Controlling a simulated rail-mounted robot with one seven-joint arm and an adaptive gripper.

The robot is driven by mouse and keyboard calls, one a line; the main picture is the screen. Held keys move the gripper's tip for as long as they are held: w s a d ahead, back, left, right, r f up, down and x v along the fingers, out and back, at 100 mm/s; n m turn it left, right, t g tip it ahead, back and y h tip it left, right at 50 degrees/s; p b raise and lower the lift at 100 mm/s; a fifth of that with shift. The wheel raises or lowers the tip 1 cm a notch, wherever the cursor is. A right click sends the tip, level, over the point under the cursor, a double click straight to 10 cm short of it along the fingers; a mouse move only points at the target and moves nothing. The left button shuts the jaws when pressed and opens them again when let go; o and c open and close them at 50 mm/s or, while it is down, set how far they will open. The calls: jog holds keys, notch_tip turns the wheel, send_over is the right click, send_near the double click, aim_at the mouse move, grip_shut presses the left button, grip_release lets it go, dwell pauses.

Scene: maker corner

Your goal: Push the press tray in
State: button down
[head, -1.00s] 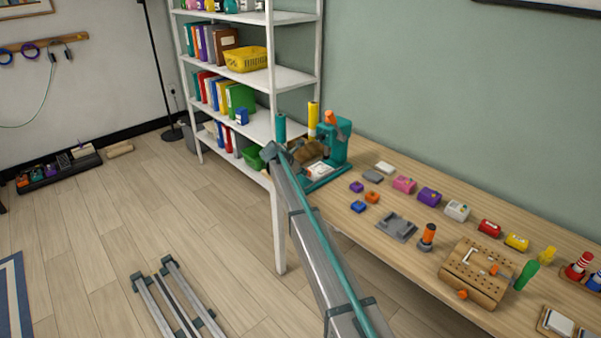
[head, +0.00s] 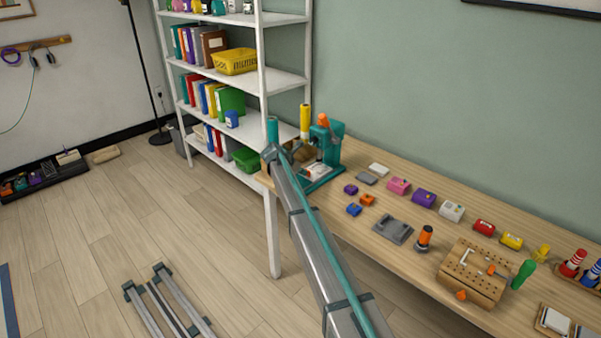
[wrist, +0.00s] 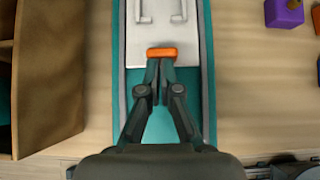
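The teal press (head: 330,146) stands at the far left end of the workbench, partly behind my arm. Its pale tray (head: 316,171) lies low at its front. In the wrist view the tray (wrist: 146,58) is a light plate between teal side rails, with an orange handle (wrist: 161,52) on its near edge. My gripper (wrist: 160,64) has its two fingertips together right at the near side of the handle, seemingly touching it; nothing shows between them. A strip of teal base is bare below the tray. In the head view my gripper is hidden or too small to make out.
A brown open box (wrist: 48,80) stands close left of the press. A pegboard block (head: 474,272) and several small parts fill the bench further right. A white shelf (head: 262,70) stands behind.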

jog(key=shift+s+r, duration=0.15)
jog(key=shift+s, duration=0.1)
jog(key=s+a, duration=0.3)
jog(key=shift+s+a+r, duration=0.1)
jog(key=shift+s+r, duration=0.15)
jog(key=shift+r, duration=0.1)
jog(key=s+a+r+m+y+b, duration=0.1)
jog(key=s+a+r+m, duration=0.25)
jog(key=s+m, duration=0.4)
jog(key=s+d+f+m+g+y, duration=0.15)
jog(key=s+d+f+m, duration=0.35)
jog(key=s+f, duration=0.5)
jog(key=s+d+f+m+g, duration=0.3)
jog(key=s+d+f, duration=0.4)
jog(key=s+f, duration=0.3)
jog(key=s+d+f+m+g, duration=0.2)
jog(key=s+d+f+m, duration=0.3)
jog(key=s+f, duration=0.55)
jog(key=s+d+f+m+g+y, duration=0.1)
jog(key=s+d, duration=0.4)
jog(key=s, duration=0.9)
jog(key=s+d+f+m+g+y, duration=0.1)
jog(key=s+d+f+m+g, duration=0.3)
jog(key=s, duration=1.1)
jog(key=s+d+f+m+g+y, duration=0.1)
jog(key=s+d+f, duration=0.4)
jog(key=s, duration=1)
jog(key=shift+d+m+g, duration=0.65)
jog(key=shift+d+m, duration=0.2)
jog(key=shift+d, duration=0.05)
